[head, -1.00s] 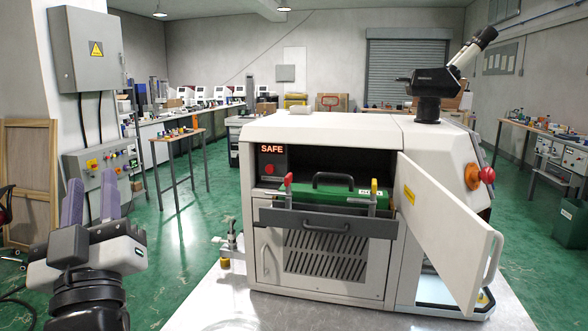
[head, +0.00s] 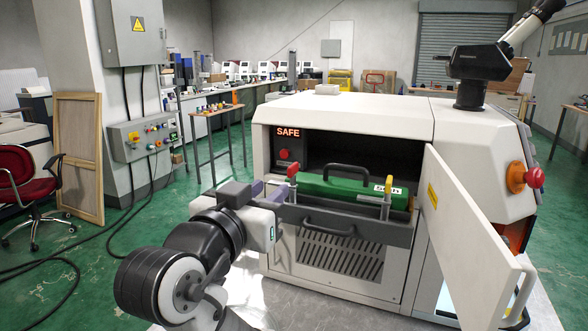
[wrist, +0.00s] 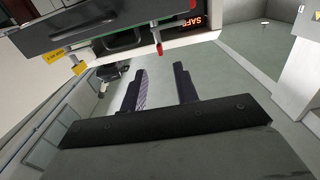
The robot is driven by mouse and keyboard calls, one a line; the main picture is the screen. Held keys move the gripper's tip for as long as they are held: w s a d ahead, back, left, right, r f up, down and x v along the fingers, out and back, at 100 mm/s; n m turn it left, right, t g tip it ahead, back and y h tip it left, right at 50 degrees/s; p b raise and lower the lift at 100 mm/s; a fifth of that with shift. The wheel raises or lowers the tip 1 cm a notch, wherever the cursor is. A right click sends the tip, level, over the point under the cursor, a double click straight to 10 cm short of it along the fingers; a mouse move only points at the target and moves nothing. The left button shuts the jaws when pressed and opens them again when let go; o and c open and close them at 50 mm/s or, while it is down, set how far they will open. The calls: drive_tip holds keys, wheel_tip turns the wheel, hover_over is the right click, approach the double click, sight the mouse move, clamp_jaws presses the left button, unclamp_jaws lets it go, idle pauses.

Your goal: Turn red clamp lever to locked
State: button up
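The red clamp lever (head: 292,171) stands upright on a metal post at the left end of the machine's pulled-out drawer (head: 345,226). It also shows in the wrist view (wrist: 158,42), near the top edge, beyond my fingertips. My gripper (head: 262,187) is just left of the lever in the head view. In the wrist view its two purple fingers (wrist: 160,78) are apart, with nothing between them. A green case (head: 345,188) with a black handle lies in the drawer. A second clamp lever, yellow (head: 388,175), stands upright at the drawer's right end.
The white machine door (head: 470,240) stands open on the right. A red knob (head: 534,177) is on the machine's right side.

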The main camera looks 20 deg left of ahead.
sight(289, 171)
drive_tip(key=w, duration=0.3)
drive_tip(key=w+p, duration=0.1)
drive_tip(key=w, duration=0.2)
drive_tip(key=w+p, duration=0.1)
drive_tip(key=w, duration=0.2)
drive_tip(key=shift+w+d+r, duration=0.1)
drive_tip(key=shift+w+d, duration=0.15)
drive_tip(key=shift+w, duration=0.15)
drive_tip(key=shift+w+p, duration=0.35)
drive_tip(key=shift+w, duration=0.35)
drive_tip(key=shift+c, duration=0.3)
clamp_jaws()
